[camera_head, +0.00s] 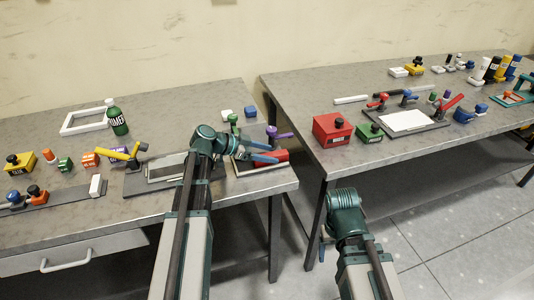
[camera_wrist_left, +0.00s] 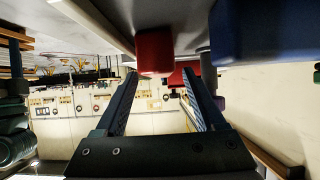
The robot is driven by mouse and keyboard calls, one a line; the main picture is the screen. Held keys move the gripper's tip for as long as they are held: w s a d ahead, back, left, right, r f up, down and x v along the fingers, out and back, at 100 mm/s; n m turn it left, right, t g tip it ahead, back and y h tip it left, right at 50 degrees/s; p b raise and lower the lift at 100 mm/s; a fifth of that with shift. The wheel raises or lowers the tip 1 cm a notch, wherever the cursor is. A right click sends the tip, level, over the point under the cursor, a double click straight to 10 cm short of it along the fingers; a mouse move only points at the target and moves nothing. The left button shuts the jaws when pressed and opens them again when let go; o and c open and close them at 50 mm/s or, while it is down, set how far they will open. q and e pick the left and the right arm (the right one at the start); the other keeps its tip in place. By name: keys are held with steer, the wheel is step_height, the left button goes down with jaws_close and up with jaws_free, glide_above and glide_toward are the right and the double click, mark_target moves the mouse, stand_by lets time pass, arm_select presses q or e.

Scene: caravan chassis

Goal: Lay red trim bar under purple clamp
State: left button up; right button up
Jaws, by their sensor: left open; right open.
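The purple clamp (camera_head: 279,135) stands near the right end of the left bench. A red piece (camera_head: 281,156), likely the trim bar, lies just in front of it, partly hidden by my gripper; I cannot tell whether it is under the clamp. My left gripper (camera_head: 277,153) is open, its blue fingers over the red piece. In the left wrist view, a rounded red end (camera_wrist_left: 155,52) shows between the spread fingers (camera_wrist_left: 160,85), not visibly gripped. My right gripper (camera_head: 323,250) hangs low in front of the gap between the benches, its fingers mostly hidden.
A yellow clamp (camera_head: 125,153) stands on a plate left of my left arm. A green bottle (camera_head: 117,118) and white frame (camera_head: 80,122) are behind. White, green and blue blocks (camera_head: 250,112) stand behind the purple clamp. The right bench holds red (camera_head: 332,130) and green boxes.

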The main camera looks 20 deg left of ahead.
arm_select(q)
steer(key=p+v, duration=0.6)
steer(key=v, duration=0.7)
steer(key=shift+s+a+r+p, duration=0.2)
steer(key=shift+s+a+p, duration=0.05)
steer(key=shift+p, duration=0.05)
